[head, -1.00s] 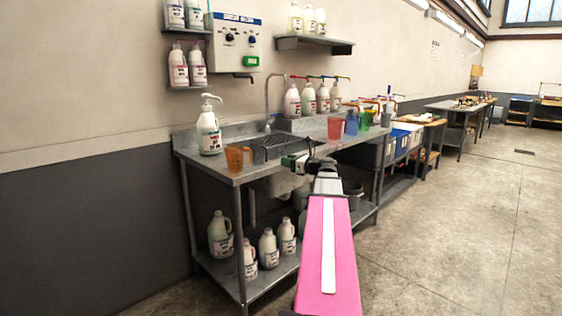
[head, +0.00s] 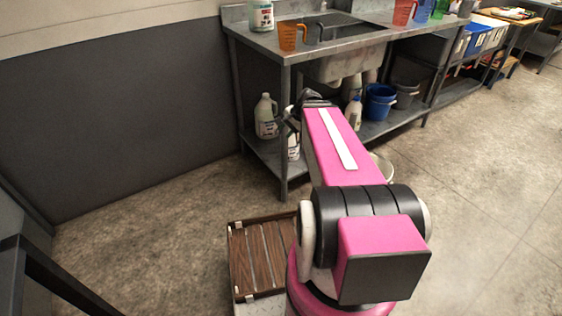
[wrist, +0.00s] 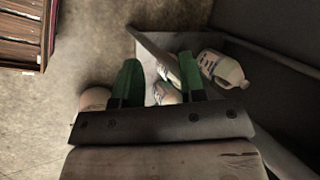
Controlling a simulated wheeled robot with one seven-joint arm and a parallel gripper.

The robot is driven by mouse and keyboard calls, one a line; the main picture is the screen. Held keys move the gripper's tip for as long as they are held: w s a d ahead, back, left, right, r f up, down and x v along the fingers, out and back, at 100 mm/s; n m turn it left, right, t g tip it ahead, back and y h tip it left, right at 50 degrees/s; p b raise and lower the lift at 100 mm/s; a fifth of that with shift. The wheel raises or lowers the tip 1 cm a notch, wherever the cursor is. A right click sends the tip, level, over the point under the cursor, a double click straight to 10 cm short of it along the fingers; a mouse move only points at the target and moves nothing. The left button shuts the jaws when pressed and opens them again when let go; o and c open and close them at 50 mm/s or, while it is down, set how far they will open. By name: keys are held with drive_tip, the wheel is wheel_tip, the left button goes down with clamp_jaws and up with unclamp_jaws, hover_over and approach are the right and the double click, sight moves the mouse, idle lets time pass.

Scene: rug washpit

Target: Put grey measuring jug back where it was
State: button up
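I cannot make out a grey measuring jug for certain. A small grey curved shape (head: 314,30) shows at the sink's left edge, beside the orange measuring jug (head: 288,38); it may be a jug's handle. My gripper's two green fingers (wrist: 158,85) are apart in the wrist view, with nothing held between them. Beyond them are white bottles on the bench's lower shelf. In the head view my arm reaches low toward the front of that shelf and mostly hides the gripper.
The steel sink bench (head: 262,42) has a lower shelf holding a white jug-shaped bottle (head: 266,118), a blue bucket (head: 380,102) and a grey bucket (head: 405,92). A brown slatted crate (head: 238,262) is beside my base. Floor left of the bench is clear.

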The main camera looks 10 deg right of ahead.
drive_tip(key=s+a+f+n+g+h, duration=0.3)
drive_tip(key=s+a+f+n+h, duration=0.1)
drive_tip(key=s+f+n, duration=0.4)
drive_tip(key=shift+s+a+n+h, duration=0.15)
drive_tip(key=shift+s+n+h, duration=0.4)
drive_tip(key=shift+n, duration=0.45)
